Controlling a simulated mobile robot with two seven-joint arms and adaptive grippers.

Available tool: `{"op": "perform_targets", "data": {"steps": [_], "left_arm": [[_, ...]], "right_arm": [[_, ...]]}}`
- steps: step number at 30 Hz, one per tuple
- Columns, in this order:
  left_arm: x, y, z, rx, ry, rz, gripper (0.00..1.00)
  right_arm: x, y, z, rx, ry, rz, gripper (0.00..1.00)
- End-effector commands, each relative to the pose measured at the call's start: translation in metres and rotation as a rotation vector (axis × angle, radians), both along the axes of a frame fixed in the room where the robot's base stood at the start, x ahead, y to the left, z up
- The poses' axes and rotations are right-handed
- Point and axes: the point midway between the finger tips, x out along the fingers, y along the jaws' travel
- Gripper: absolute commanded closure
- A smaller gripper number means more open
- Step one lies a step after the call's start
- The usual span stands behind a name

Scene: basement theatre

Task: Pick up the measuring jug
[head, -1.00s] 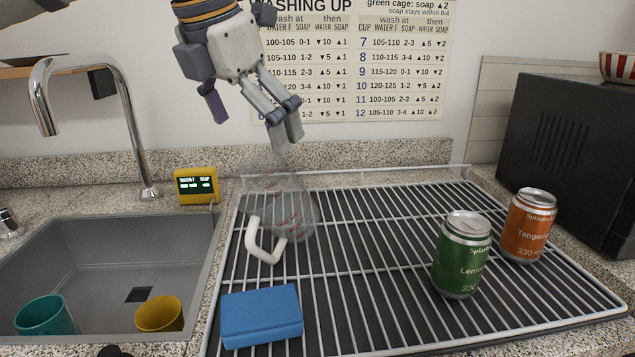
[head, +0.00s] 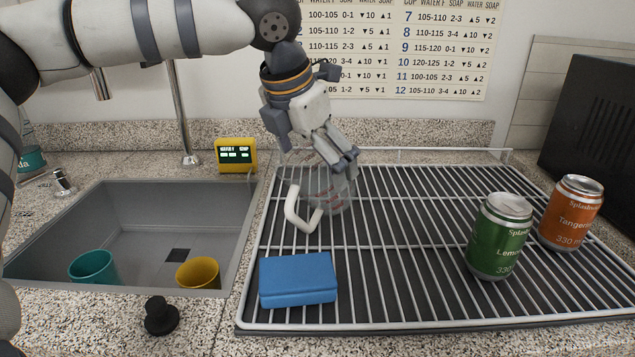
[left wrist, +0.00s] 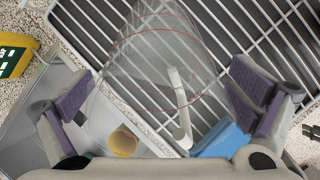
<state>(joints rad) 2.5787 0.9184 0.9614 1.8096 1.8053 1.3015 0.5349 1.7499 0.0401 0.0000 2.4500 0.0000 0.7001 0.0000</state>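The measuring jug (head: 340,199) is clear, with red markings and a white handle (head: 299,212). It stands on the wire rack, its handle toward the front left. My left gripper (head: 343,170) is just above the jug and overlaps its upper part in the head view. In the left wrist view its padded fingers (left wrist: 163,97) are spread wide, with the jug (left wrist: 150,60) showing between and beyond them. The gripper is open, and I see no grip on the jug. My right gripper is not in view.
On the rack (head: 400,247) are a blue block (head: 297,279), a green can (head: 499,238) and an orange can (head: 570,213). Left is a sink (head: 140,230) with teal (head: 93,268) and yellow (head: 198,273) cups. A yellow display (head: 236,155) stands behind.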

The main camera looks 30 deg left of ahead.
Motion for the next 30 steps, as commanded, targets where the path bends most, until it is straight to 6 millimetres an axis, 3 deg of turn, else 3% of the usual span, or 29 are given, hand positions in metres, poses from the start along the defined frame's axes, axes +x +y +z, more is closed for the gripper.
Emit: {"op": "perform_targets", "data": {"steps": [1,6,7,17,22,28,30], "left_arm": [[0.000,0.000,0.000,0.000,0.000,0.000,0.11],[0.000,0.000,0.000,0.000,0.000,0.000,0.50],[0.000,0.000,0.000,0.000,0.000,0.000,0.53],[0.001,0.000,0.006,0.001,-0.001,0.000,0.53],[-0.001,-0.003,0.037,0.000,-0.005,-0.001,0.53],[-0.031,-0.042,0.094,0.004,-0.008,-0.004,0.53],[-0.045,-0.060,0.103,0.005,-0.005,-0.006,0.54]], "right_arm": [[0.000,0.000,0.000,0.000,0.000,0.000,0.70],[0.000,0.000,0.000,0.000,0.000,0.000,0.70],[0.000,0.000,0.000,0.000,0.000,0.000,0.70],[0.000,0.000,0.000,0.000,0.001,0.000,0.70],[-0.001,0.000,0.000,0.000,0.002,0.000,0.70],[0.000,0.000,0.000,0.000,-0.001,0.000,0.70],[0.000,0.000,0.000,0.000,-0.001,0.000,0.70]]}}
